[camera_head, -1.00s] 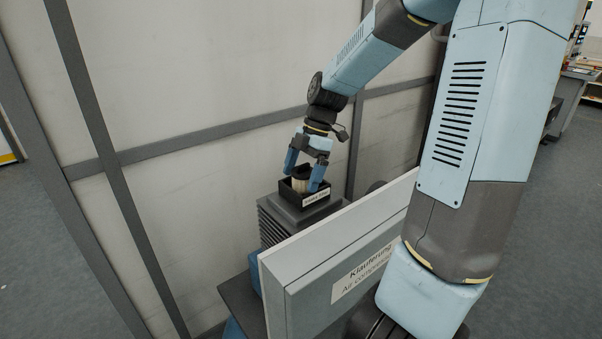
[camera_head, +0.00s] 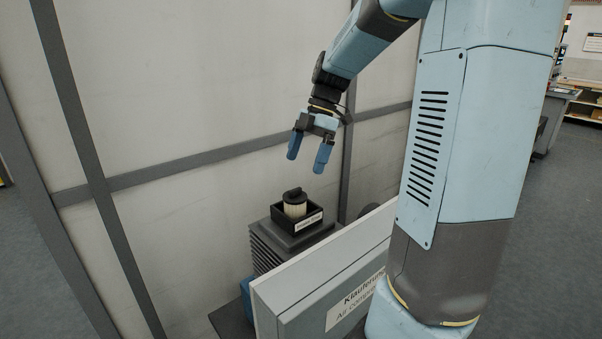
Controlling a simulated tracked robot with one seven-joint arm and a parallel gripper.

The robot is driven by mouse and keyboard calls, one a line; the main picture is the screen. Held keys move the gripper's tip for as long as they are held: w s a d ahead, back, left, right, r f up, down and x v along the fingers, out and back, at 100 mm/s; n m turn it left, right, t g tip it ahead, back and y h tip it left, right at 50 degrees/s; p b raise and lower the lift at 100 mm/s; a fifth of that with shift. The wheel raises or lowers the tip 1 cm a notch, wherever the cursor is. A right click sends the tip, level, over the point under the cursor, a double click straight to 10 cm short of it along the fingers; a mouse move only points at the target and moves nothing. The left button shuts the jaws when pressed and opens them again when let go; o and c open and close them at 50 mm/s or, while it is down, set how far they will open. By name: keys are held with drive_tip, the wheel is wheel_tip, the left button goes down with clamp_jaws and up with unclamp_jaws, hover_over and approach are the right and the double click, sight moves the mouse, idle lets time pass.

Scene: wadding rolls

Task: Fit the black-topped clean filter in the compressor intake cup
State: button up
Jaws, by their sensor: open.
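The black-topped filter (camera_head: 295,207) has a pale body and stands upright inside the black square intake cup (camera_head: 315,224). Its top rises above the cup's rim. The cup sits on top of the grey ribbed compressor (camera_head: 268,254) and carries a small white label on its front. My gripper (camera_head: 307,163) is open and empty, pointing down. It is above the filter, clear of it, with its two blue fingers spread apart. The bottom of the filter is hidden inside the cup.
A grey-white panel with a lettered sign (camera_head: 355,300) stands in front of the compressor and hides part of it. A pale wall with grey rails (camera_head: 200,174) is close behind. My own arm covers much of the right side.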

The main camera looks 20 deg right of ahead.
drive_tip(key=s+a+r+m+t+h, duration=0.2)
drive_tip(key=s+m+t, duration=0.1)
drive_tip(key=s+m, duration=0.7)
drive_tip(key=s+a+r+m+t+h, duration=0.2)
drive_tip(key=s+m+t, duration=0.2)
drive_tip(key=s+m, duration=0.6)
drive_tip(key=shift+s+m, duration=0.4)
drive_tip(key=shift+m, duration=0.4)
drive_tip(key=shift+c, duration=0.4)
